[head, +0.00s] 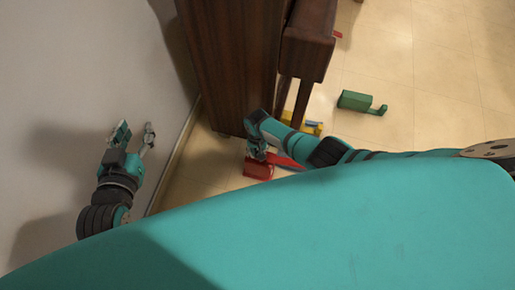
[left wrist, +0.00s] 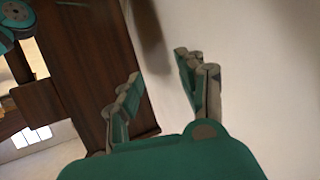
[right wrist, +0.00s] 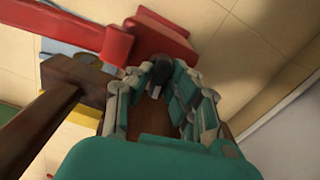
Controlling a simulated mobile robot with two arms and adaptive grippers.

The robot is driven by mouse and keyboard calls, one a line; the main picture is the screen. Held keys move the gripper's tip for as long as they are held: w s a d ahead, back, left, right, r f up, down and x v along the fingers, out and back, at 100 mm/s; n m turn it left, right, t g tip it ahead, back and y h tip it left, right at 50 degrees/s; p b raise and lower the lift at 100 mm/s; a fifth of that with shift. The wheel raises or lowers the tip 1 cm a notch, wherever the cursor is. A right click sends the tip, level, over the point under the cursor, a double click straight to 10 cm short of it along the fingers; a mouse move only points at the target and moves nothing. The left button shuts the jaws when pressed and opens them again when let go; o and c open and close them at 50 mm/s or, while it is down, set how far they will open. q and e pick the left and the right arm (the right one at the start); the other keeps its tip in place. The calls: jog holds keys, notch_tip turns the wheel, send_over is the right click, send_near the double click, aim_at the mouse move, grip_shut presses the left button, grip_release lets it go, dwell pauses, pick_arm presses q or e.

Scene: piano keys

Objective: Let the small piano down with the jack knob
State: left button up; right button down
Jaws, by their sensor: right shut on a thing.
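The small piano (head: 228,60) is dark brown wood, standing close to the wall in the head view. A red jack (head: 257,169) is on the floor by its near lower end; it also shows at the top of the right wrist view (right wrist: 160,40). My right gripper (head: 257,149) is low beside the jack, shut on a dark knob (right wrist: 157,82) that is mostly hidden between its fingers. Whether the piano's foot touches the floor cannot be told. My left gripper (head: 137,133) is open and empty beside the wall, left of the piano; the piano's side shows in the left wrist view (left wrist: 85,70).
The pale wall (head: 90,70) rises close on the left. A yellow and blue object (head: 312,128) lies behind my right forearm. A green object (head: 358,102) lies farther right on the tiled floor. The floor at the upper right is mostly clear.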

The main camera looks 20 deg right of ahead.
aim_at(258, 151)
pick_arm(q)
jog(key=shift+s+a+f+g+y, duration=0.2)
jog(key=shift+s+f+g, duration=0.2)
jog(key=shift+f, duration=0.2)
jog(key=shift+s+a+f+g+y, duration=0.1)
jog(key=shift+s+a+f+g, duration=0.1)
jog(key=shift+s+f+g, duration=0.3)
pick_arm(e)
jog(key=shift+m, duration=1.1)
pick_arm(q)
jog(key=shift+w, duration=0.15)
pick_arm(e)
jog(key=c, duration=1.3)
grip_release()
jog(key=shift+o, duration=0.2)
notch_tip(258, 151, up, 12)
